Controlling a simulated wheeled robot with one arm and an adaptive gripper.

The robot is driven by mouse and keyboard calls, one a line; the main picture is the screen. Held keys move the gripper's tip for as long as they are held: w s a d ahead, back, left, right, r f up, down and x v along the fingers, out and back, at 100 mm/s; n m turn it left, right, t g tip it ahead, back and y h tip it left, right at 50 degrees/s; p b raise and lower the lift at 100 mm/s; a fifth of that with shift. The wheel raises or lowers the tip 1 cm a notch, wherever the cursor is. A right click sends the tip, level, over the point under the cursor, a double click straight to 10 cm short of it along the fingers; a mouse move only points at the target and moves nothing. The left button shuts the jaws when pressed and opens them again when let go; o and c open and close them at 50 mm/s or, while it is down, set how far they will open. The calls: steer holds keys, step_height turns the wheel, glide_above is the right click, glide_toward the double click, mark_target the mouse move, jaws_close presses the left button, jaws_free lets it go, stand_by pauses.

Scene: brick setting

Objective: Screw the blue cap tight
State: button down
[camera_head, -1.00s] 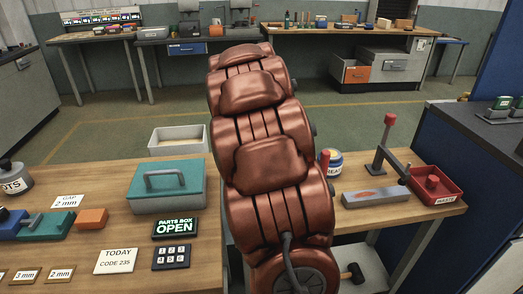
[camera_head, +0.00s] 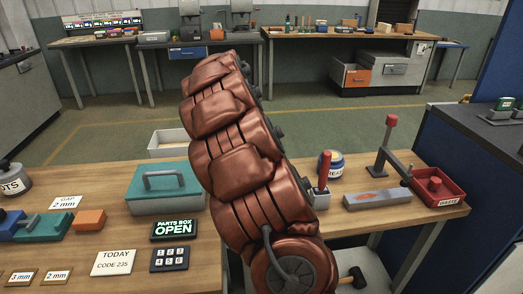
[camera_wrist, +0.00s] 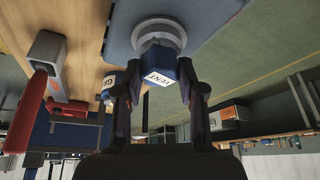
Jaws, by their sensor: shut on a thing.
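The blue cap (camera_wrist: 167,63) shows in the wrist view with a white label that seems to read VENT. It sits at a round grey neck (camera_wrist: 159,31) on a blue-grey surface. My gripper (camera_wrist: 160,76) has one finger on each side of the cap and is shut on it. Whether the cap is fully seated on the neck cannot be told. In the head view my arm hides the gripper and the cap.
A teal parts box (camera_head: 165,187) and a keypad (camera_head: 170,258) stand on the left bench. On the right bench are a blue-lidded grease jar (camera_head: 331,164), a red-knobbed lever (camera_head: 391,121) and a red tray (camera_head: 437,188). Green floor lies open behind.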

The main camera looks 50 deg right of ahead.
steer(key=c, duration=0.6)
jaws_free()
steer(key=shift+o, duration=0.4)
steer(key=o, duration=0.3)
steer(key=shift+r, duration=0.15)
steer(key=shift+r+p, duration=1.05)
steer(key=shift+r, duration=1.8)
